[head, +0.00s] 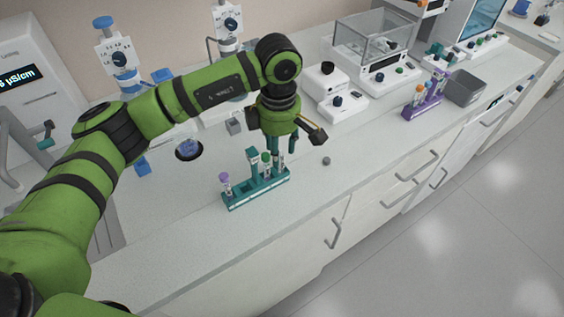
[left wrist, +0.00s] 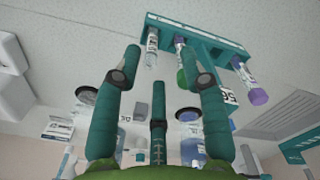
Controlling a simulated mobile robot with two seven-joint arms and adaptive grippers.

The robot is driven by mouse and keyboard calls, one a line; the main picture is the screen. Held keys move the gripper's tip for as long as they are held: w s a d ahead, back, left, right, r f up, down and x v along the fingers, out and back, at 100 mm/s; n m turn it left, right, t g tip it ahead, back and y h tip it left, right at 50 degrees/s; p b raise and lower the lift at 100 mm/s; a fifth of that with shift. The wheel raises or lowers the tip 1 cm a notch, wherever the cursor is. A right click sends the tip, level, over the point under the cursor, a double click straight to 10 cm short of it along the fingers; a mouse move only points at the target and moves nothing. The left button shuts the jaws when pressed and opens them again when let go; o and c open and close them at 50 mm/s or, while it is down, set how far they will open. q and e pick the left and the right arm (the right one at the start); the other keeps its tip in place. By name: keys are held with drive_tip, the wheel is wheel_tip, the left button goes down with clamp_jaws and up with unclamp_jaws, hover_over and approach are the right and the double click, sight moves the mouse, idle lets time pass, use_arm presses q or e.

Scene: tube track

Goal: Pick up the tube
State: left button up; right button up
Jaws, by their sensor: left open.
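A teal rack (head: 240,199) stands on the bench and holds a few upright tubes. One tube at its left end has a purple cap (head: 224,177), and another further right has a green cap (head: 266,158). My left gripper (head: 281,150) points down just over the right end of the rack, its fingers apart. In the left wrist view the rack (left wrist: 218,44) lies across the top. A clear tube (left wrist: 152,44) shows between the open fingertips (left wrist: 162,54). The green cap (left wrist: 182,78) is partly behind the right finger, and a purple-capped tube (left wrist: 252,88) is further right. My right gripper is not in view.
A small grey round object (head: 326,160) lies right of the rack. A purple rack with tubes (head: 424,97) and a grey bin (head: 466,87) stand further right. A balance (head: 376,50) is at the back. The bench front beside the teal rack is clear.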

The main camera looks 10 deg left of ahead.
sight(281, 161)
use_arm(q)
drive_tip(key=shift+w+f+p, duration=0.2)
drive_tip(key=shift+f+p, duration=0.25)
drive_tip(key=shift+f, duration=0.1)
drive_tip(key=shift+w+f+p, duration=0.15)
drive_tip(key=shift+f+p, duration=0.25)
drive_tip(key=shift+f, duration=0.1)
wheel_tip(281, 161, down, 3)
drive_tip(key=shift+w+d+f+p, duration=0.1)
drive_tip(key=shift+f+p, duration=0.05)
drive_tip(key=shift+p, duration=0.55)
drive_tip(key=shift+f, duration=0.2)
drive_tip(key=shift+w, duration=0.1)
clamp_jaws()
use_arm(e)
drive_tip(key=shift+s+r, duration=0.15)
drive_tip(key=shift+r, duration=0.7)
drive_tip(key=shift+s+r, duration=0.1)
drive_tip(key=shift+r, duration=0.75)
